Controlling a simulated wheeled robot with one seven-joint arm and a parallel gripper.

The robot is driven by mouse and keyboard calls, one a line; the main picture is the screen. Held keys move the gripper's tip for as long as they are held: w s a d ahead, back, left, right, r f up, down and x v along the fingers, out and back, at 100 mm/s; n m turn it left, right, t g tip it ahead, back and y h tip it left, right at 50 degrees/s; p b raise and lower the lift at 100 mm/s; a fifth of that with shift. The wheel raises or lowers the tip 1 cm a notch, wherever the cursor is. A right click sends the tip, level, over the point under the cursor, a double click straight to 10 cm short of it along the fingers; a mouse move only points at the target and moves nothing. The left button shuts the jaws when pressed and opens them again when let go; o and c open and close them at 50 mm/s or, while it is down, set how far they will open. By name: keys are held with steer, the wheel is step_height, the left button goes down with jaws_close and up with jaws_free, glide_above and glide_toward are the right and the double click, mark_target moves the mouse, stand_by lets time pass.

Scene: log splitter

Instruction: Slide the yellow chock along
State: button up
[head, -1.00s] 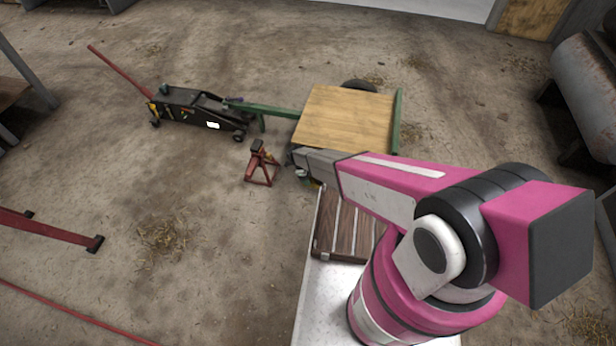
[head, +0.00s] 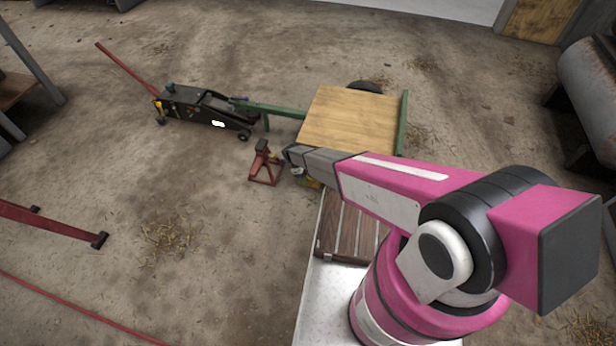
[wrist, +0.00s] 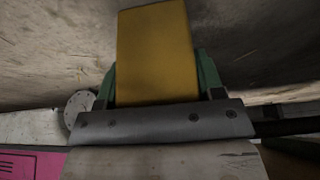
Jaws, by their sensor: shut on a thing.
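The yellow chock (wrist: 156,50) fills the upper middle of the wrist view as a plain block. My gripper (wrist: 158,88) is shut on it, with a green finger at each side of the block. In the head view a small yellow patch of the chock (head: 312,184) shows under the end of my arm, beside the near left corner of the wooden-topped splitter. My arm hides most of it there. The chock's underside and its contact with the floor are hidden.
A red jack stand (head: 263,168) stands just left of my arm's end. A black floor jack (head: 200,108) sits farther left. The splitter's wooden top (head: 350,120) lies just beyond, with a dark wheel (head: 366,87) behind it. Open floor lies to the left.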

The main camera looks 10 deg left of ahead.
steer(key=shift+w+a, duration=0.15)
steer(key=shift+a, duration=1.35)
steer(key=shift+w+a, duration=0.1)
steer(key=shift+a, duration=1.4)
steer(key=o, duration=1.4)
steer(key=shift+o, duration=0.2)
steer(key=shift+d, duration=0.1)
